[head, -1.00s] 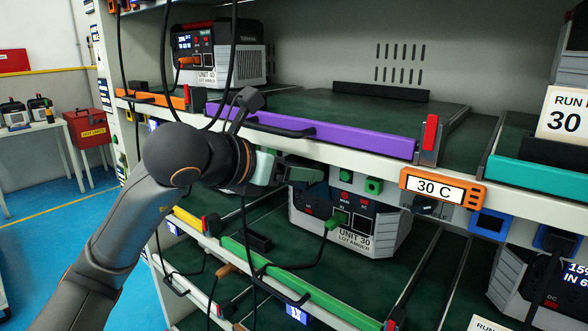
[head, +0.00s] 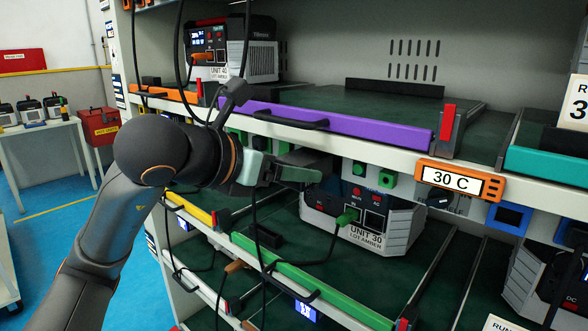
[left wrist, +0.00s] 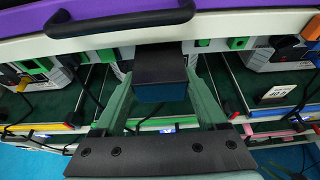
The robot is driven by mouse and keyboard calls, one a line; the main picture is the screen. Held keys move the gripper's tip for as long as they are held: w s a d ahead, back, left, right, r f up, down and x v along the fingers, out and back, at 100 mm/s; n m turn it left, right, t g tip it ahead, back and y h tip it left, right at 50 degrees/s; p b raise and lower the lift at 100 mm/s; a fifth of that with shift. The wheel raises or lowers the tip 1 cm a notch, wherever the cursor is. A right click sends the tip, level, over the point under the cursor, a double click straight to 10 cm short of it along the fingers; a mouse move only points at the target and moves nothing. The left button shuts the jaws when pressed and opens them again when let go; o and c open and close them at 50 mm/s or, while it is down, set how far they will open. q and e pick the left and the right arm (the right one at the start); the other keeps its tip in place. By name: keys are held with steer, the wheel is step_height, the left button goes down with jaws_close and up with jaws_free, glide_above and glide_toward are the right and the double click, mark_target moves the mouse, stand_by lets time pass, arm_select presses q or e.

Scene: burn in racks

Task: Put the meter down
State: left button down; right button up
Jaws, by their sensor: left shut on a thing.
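My left gripper (head: 290,172) reaches in from the left, in front of the rack just below the purple-fronted shelf. In the left wrist view its two pale green fingers (left wrist: 160,100) are shut on a dark box-shaped thing with a bluish face, which I take to be the meter (left wrist: 160,72). The meter (head: 298,174) is seen side-on and partly hidden by the fingers in the head view. It is held in the air, and I cannot tell whether it touches the rack.
The purple shelf front (head: 330,122) with its black handle is close above the gripper. Unit 30 (head: 365,225) stands behind it above the green shelf front (head: 300,280). Black cables hang nearby. A white table (head: 50,128) with several devices and a red bin (head: 99,127) stand at left.

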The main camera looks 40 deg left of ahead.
arm_select(q)
steer(key=shift+s, duration=0.3)
